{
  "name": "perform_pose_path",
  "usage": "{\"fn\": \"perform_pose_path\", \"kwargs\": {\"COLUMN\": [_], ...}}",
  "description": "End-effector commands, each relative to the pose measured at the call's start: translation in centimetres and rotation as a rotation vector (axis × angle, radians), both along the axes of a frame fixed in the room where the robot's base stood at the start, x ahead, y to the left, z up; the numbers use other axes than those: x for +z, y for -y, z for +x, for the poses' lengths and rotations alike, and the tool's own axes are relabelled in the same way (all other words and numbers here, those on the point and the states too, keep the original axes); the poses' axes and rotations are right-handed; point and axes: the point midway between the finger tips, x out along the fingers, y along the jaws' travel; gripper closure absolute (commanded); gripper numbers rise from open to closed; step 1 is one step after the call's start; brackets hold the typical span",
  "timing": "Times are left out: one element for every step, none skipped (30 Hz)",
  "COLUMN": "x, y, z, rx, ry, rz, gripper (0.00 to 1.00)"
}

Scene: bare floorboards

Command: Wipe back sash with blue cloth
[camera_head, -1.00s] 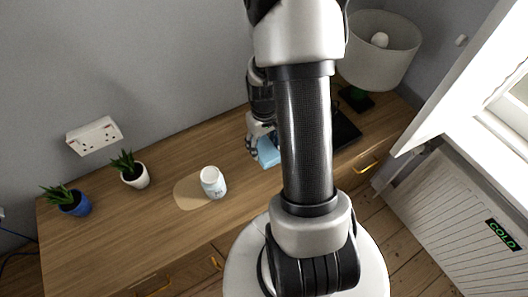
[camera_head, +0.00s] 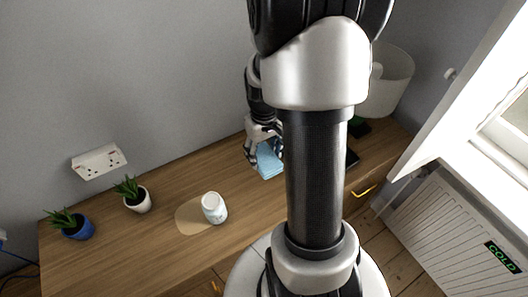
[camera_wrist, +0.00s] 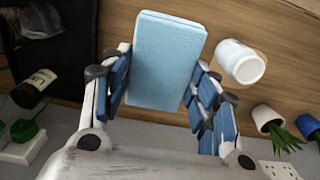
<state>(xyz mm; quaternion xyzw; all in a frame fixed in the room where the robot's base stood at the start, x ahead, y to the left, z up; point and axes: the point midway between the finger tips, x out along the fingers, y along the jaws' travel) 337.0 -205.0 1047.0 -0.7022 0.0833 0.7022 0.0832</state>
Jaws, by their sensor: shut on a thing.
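My gripper (camera_head: 262,148) is shut on the blue cloth (camera_head: 269,163), above the wooden cabinet top. In the wrist view, the folded pale blue cloth (camera_wrist: 168,60) sticks out flat between the blue-padded fingers of my gripper (camera_wrist: 163,85). A white window frame (camera_head: 462,75) stands at the right edge of the head view, with a pane (camera_head: 515,125) partly in sight. My gripper is well to the left of it. I cannot tell which part is the back sash.
Two potted plants (camera_head: 76,225) (camera_head: 138,199) are at left. A lamp (camera_head: 392,80) stands at right, partly behind my arm. A radiator (camera_head: 450,225) is below the window.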

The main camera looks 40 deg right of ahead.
Motion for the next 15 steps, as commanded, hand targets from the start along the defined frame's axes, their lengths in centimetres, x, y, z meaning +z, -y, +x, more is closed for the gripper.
{"fn": "perform_pose_path", "kwargs": {"x": [-0.01, -0.01, -0.01, -0.01, -0.01, -0.01, -0.01, -0.01, -0.01, -0.01, -0.01, -0.01, -0.02, -0.03, -0.08], "y": [0.00, 0.00, 0.00, 0.00, 0.00, 0.00, 0.00, 0.00, 0.00, 0.00, 0.00, 0.00, -0.02, -0.08, -0.29], "z": [0.00, 0.00, 0.00, 0.00, 0.00, 0.00, 0.00, 0.00, 0.00, 0.00, 0.00, 0.00, 0.01, 0.08, 0.28], "rx": [0.000, 0.000, 0.000, 0.000, 0.000, 0.000, 0.000, 0.000, 0.000, 0.000, 0.000, 0.000, 0.000, 0.002, 0.005], "ry": [0.000, 0.000, 0.000, 0.000, 0.000, 0.000, 0.000, 0.000, 0.000, 0.000, 0.000, 0.000, 0.000, 0.000, 0.000], "rz": [0.000, 0.000, 0.000, 0.000, 0.000, 0.000, 0.000, 0.000, 0.000, 0.000, 0.000, 0.000, 0.000, 0.000, 0.000], "gripper": [0.59, 0.61, 0.64, 0.65, 0.65, 0.65, 0.65, 0.65, 0.65, 0.65, 0.65, 0.65, 0.65, 0.65, 0.65]}}
